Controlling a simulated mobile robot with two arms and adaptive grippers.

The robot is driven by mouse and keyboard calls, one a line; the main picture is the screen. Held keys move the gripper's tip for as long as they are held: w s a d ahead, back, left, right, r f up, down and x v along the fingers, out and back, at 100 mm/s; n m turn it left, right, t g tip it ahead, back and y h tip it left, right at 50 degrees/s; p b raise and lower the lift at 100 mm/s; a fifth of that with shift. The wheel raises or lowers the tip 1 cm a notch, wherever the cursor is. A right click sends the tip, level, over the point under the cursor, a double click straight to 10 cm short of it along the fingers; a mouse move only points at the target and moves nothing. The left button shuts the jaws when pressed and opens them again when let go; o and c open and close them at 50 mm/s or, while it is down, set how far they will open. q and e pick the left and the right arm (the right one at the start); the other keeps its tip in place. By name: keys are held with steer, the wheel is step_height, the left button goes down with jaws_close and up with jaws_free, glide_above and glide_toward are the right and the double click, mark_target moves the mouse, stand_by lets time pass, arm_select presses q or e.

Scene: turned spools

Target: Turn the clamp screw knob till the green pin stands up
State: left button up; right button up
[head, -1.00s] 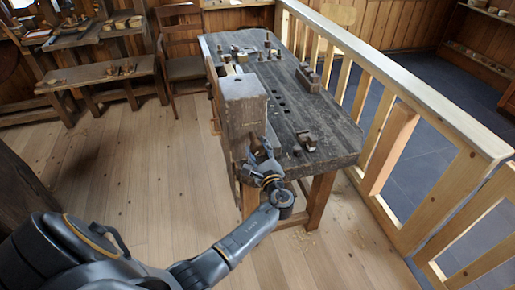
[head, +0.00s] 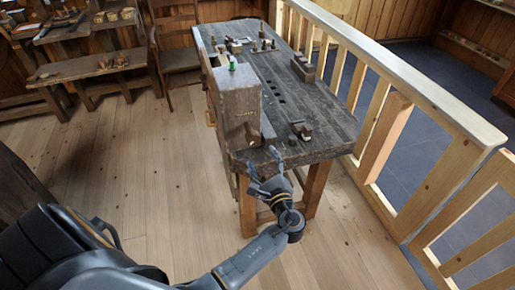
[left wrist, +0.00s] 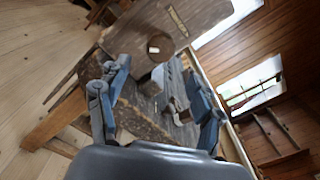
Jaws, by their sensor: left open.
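A green pin (head: 232,66) stands up from the top of the tall wooden clamp block (head: 238,103) at the near left end of the workbench. In the left wrist view, the clamp's wooden face (left wrist: 178,22) fills the upper middle, and the round knob (left wrist: 154,46) with a pale spot shows on it. In the head view the knob is hard to make out. My left gripper (head: 264,170) is open and empty, below and in front of the block, apart from the knob. Its spread fingers also show in the left wrist view (left wrist: 157,75). My right gripper is not in view.
The workbench top (head: 318,112) holds several small spools at its far end and a wooden tool (head: 301,130) near its front right. A wooden railing (head: 400,85) runs along the right. A chair (head: 178,55) stands behind left. The floor at left is clear.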

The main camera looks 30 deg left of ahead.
arm_select(q)
steer(key=v, duration=0.2)
steer(key=shift+s+d, duration=0.25)
steer(key=shift+d, duration=0.05)
stand_by(0.9)
steer(key=s+d+f+n+g+h, duration=0.1)
steer(key=s+f+g+h, duration=0.3)
steer(key=f, duration=0.7)
steer(key=s+d+f+n+h, duration=0.15)
steer(key=s+f, duration=0.35)
steer(key=f, duration=0.7)
steer(key=s+f+n+g+h, duration=0.1)
steer(key=s+f+g+h, duration=0.3)
steer(key=f, duration=0.7)
steer(key=s+f+n+g+h, duration=0.1)
steer(key=s+f+n, duration=0.3)
steer(key=s, duration=0.6)
steer(key=s+f+n+g+h, duration=0.1)
steer(key=s+f+n, duration=0.3)
steer(key=s, duration=0.6)
steer(key=s+d+f+n+h, duration=0.1)
steer(key=s+f+n, duration=0.4)
steer(key=s, duration=0.5)
steer(key=shift+s+f+g+h, duration=0.4)
steer(key=shift+f+h, duration=0.15)
steer(key=shift+f, duration=0.3)
